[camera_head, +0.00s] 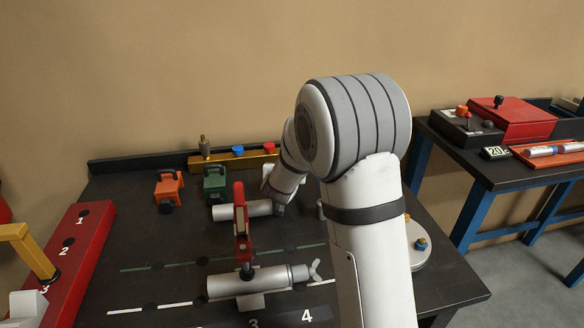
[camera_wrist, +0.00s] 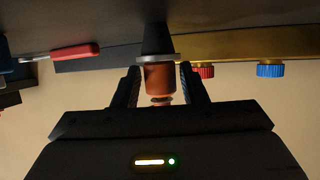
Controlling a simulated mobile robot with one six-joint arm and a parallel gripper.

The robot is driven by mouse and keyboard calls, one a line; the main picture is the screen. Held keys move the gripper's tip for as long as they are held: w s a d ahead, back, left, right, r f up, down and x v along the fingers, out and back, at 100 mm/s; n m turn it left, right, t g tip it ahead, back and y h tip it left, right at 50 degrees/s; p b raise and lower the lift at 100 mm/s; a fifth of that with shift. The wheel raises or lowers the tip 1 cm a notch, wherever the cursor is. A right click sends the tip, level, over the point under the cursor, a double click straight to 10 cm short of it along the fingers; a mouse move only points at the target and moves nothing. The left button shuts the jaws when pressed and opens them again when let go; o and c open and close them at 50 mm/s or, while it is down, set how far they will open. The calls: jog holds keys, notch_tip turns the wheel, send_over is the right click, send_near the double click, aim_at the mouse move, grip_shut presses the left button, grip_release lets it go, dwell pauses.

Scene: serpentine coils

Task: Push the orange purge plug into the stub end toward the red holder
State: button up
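The orange purge plug (camera_wrist: 159,78) shows in the wrist view, with a grey flange and a dark tapered end. My gripper (camera_wrist: 160,88) has one finger close on each side of its orange body and appears shut on it. My arm hides the gripper and plug in the head view. A white pipe stub (camera_head: 242,209) lies on the dark table, its right end near my wrist. A nearer pipe (camera_head: 248,283) carries a red upright clamp (camera_head: 240,225) and has a winged fitting at its right end. The red holder (camera_head: 75,255), with numbered holes, is at the left.
A gold rack (camera_head: 228,164) with blue and red knobs stands at the back of the table. An orange block (camera_head: 168,188) and a green block (camera_head: 215,184) sit before it. A yellow handle (camera_head: 30,248) is at left. Another bench (camera_head: 500,165) stands to the right.

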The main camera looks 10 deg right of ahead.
jog(key=c, duration=0.6)
jog(key=shift+c, duration=0.5)
jog(key=shift+r+p, duration=3.95)
jog(key=shift+r, duration=0.6)
